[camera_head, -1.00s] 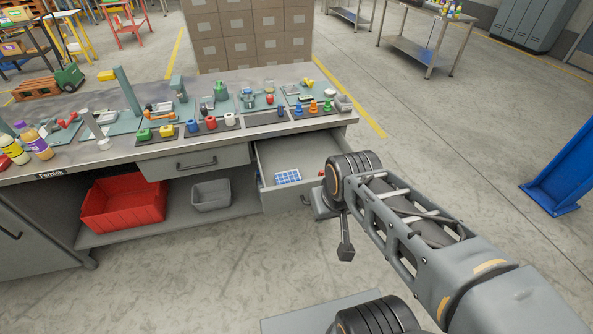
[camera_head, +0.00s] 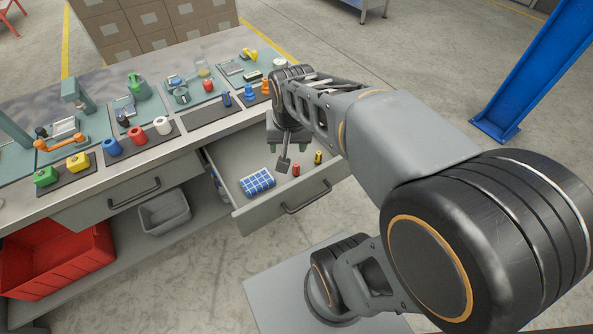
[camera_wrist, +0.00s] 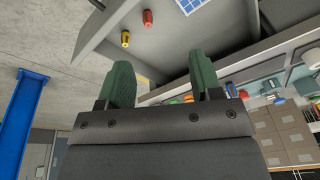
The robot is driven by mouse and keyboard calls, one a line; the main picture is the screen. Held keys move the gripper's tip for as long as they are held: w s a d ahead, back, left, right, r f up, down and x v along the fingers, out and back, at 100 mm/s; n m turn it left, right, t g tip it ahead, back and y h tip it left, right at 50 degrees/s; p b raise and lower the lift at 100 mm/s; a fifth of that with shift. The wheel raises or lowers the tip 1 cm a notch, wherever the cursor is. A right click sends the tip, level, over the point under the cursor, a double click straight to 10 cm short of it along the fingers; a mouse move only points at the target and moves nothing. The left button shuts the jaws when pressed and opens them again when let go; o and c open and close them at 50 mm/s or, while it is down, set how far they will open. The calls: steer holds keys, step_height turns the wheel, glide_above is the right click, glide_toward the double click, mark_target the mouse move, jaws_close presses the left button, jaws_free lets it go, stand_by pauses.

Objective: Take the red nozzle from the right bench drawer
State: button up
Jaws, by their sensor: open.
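The right bench drawer (camera_head: 240,211) is pulled open. In it a small red nozzle (camera_head: 296,170) stands near the front, between a yellow nozzle (camera_head: 318,157) and a blue-and-white checked item (camera_head: 257,182). In the wrist view the red nozzle (camera_wrist: 148,17) and yellow nozzle (camera_wrist: 126,38) lie beyond the fingertips. My gripper (camera_wrist: 164,75) has its two green fingers apart with nothing between them. In the head view my gripper (camera_head: 284,162) hangs over the drawer, a little left of the red nozzle and apart from it as far as I can tell.
The bench top carries several coloured parts on dark mats, including a blue one (camera_head: 112,147) and a white one (camera_head: 162,126). A shut drawer (camera_head: 120,190), a grey bin (camera_head: 165,213) and a red bin (camera_head: 55,262) are at left. A blue post (camera_head: 530,75) stands at right.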

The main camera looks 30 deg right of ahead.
mark_target(296, 165)
steer(key=w+d+f+m+b, duration=0.2)
steer(key=w+f, duration=0.1)
steer(key=f, duration=0.3)
steer(key=w+d+f+m+g+b, duration=0.1)
steer(key=w+d+f+m+b, duration=0.1)
steer(key=f, duration=0.5)
steer(key=w+d+f+m+g+b, duration=0.1)
steer(key=w+d+f+m+b, duration=0.2)
steer(key=f, duration=0.4)
steer(key=shift+w+f+m, duration=0.25)
steer(key=shift+w+m, duration=0.45)
steer(key=shift+w, duration=0.4)
steer(key=shift+w+d+f+b, duration=0.1)
steer(key=shift+f+b, duration=0.55)
steer(key=shift+f, duration=2.25)
steer(key=c, duration=1)
